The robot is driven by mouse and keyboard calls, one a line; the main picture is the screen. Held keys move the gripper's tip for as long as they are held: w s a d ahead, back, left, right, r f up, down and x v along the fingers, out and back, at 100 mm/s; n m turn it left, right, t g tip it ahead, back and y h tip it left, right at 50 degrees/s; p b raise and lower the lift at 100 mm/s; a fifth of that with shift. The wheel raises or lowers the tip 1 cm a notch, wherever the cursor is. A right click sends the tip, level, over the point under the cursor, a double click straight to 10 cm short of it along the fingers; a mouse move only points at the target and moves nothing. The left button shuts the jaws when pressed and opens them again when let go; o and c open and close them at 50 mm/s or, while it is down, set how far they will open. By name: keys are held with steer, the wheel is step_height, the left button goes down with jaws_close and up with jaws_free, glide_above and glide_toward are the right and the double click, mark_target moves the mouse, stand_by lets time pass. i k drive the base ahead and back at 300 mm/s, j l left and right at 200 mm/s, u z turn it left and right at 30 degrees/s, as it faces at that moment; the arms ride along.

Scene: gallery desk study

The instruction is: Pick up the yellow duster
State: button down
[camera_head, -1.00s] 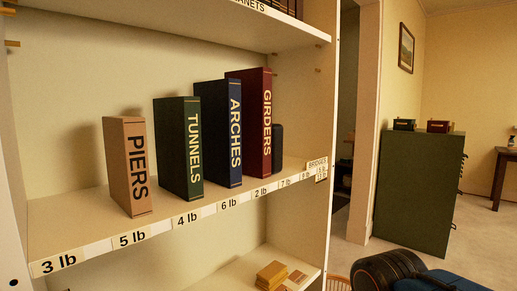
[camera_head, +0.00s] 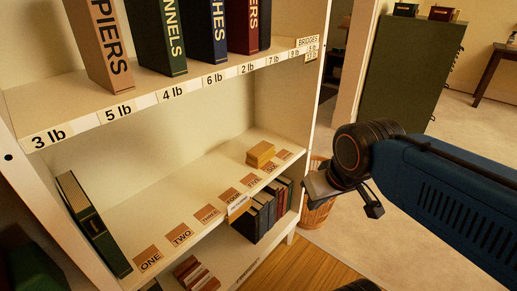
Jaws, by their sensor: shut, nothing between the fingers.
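The yellow duster (camera_head: 261,153) looks like a small folded stack of yellow cloth. It lies flat on the middle shelf (camera_head: 215,170), toward its right end and back from the front edge. My gripper (camera_head: 322,189) is in the air to the right of the bookcase, apart from the duster and lower in the picture. It is shut and holds nothing. Its fingertips are small and hard to make out at this angle.
Numbered brown cards (camera_head: 180,235) line the middle shelf's front. A green book (camera_head: 94,228) leans at its left end. Large labelled books (camera_head: 165,35) stand on the shelf above, dark books (camera_head: 262,212) below. A wicker basket (camera_head: 318,212) stands behind my gripper. A green cabinet (camera_head: 412,75) is farther back.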

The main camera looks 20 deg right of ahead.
mark_target(262, 153)
steer(key=j+u, duration=0.1)
steer(key=u, duration=0.3)
steer(key=j+u, duration=0.1)
steer(key=u, duration=0.25)
steer(key=j+u, duration=0.1)
steer(key=u, duration=0.3)
steer(key=k+l+u, duration=0.1)
steer(key=l+u, duration=0.15)
steer(key=u, duration=0.15)
steer(key=z, duration=1.5)
steer(key=k+j+z, duration=0.15)
steer(key=z, duration=0.25)
steer(key=k+z, duration=0.2)
steer(key=z, duration=0.2)
